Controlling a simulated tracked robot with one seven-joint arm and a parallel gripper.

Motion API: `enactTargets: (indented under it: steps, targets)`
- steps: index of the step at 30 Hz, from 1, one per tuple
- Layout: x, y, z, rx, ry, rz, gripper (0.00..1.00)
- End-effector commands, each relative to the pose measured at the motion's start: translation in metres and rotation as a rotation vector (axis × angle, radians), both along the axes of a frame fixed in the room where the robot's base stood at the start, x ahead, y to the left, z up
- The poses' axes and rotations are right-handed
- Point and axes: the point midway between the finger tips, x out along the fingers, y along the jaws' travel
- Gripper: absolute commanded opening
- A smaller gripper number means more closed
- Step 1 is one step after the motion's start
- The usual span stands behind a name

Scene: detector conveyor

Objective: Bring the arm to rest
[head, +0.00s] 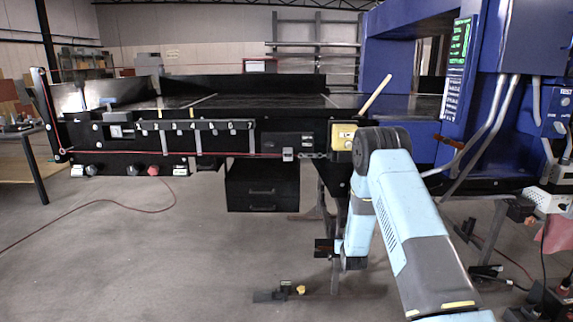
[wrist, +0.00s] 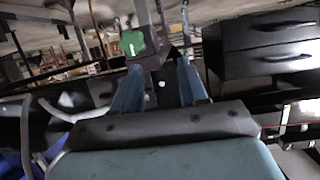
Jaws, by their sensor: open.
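My arm, light blue and dark grey, rises from the bottom right of the head view and bends at a black elbow in front of the conveyor. Its forearm hangs down below the conveyor's edge. In the wrist view my gripper (wrist: 158,68) has its two blue fingers apart, with nothing held between them. A green piece (wrist: 132,43) shows just beyond the left finger; I cannot tell how far off it is. In the head view the gripper's fingers are too small to make out.
The black conveyor (head: 260,102) runs across, with numbered slots on its front. A yellow box (head: 343,137) is close behind my elbow, with a wooden stick above it. A black drawer unit (head: 262,187) hangs beneath. A blue machine (head: 404,66) stands right. The floor at left is mostly clear.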

Motion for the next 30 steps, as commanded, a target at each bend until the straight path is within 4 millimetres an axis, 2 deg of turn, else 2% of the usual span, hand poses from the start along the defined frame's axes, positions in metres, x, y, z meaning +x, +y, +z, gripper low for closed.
enactTargets:
  steps: [1, 8, 14, 23, 30]
  targets:
    - [0.002, 0.0, 0.021, 0.002, 0.008, 0.0, 0.43]
    - [-0.004, 0.0, 0.094, 0.013, 0.076, 0.0, 0.43]
    - [-0.02, 0.0, 0.154, 0.019, 0.137, 0.002, 0.43]
    - [-0.061, 0.001, 0.238, 0.026, 0.227, 0.009, 0.43]
    - [-0.108, 0.002, 0.297, 0.029, 0.298, 0.017, 0.43]
